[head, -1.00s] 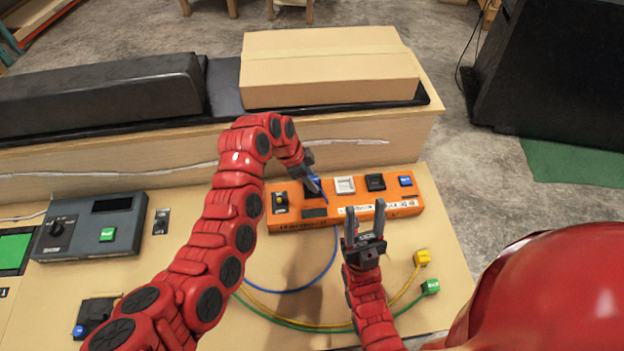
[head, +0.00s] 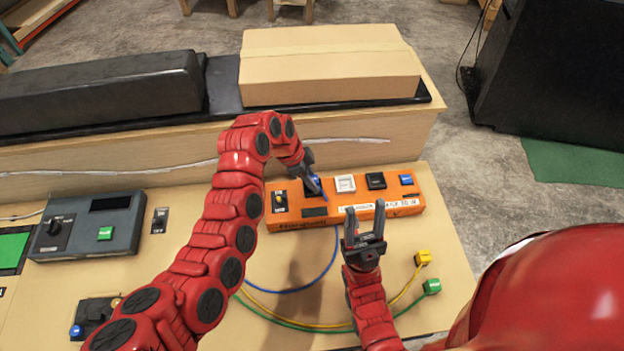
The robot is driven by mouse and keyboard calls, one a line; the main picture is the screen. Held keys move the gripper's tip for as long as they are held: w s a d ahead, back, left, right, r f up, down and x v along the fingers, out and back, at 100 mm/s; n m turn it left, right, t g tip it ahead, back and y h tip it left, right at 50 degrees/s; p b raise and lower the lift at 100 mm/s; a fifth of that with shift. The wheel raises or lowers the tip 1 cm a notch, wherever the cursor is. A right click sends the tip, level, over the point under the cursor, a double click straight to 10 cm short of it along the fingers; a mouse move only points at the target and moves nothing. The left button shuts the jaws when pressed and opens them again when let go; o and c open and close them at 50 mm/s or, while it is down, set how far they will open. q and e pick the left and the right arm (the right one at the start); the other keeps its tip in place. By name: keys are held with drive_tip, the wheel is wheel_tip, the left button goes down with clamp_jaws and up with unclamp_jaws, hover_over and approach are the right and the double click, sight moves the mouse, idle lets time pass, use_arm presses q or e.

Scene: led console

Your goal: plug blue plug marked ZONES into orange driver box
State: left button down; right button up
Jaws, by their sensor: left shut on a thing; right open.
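The orange driver box (head: 335,216) lies on the workbench at centre, with several sockets and switches along its top. My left gripper (head: 312,178) is shut on the blue plug (head: 316,186), at the dark socket left of the white one. The gripper partly hides the plug, so I cannot tell whether it is seated or just above the socket. Its marking is not readable. A blue cable (head: 318,278) hangs from it and loops across the bench. My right gripper (head: 365,222) is open and empty, fingers up, just in front of the box's front edge.
A yellow plug (head: 423,257) and a green plug (head: 432,286) lie at the bench's right on their cables. A grey console (head: 90,225) with a dial stands at left. A cardboard box (head: 330,68) sits on the raised shelf behind.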

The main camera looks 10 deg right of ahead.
idle(0.4)
use_arm(q)
drive_tip(key=c, duration=0.5)
unclamp_jaws()
drive_tip(key=shift+o, duration=1)
drive_tip(key=shift+r, duration=3.45)
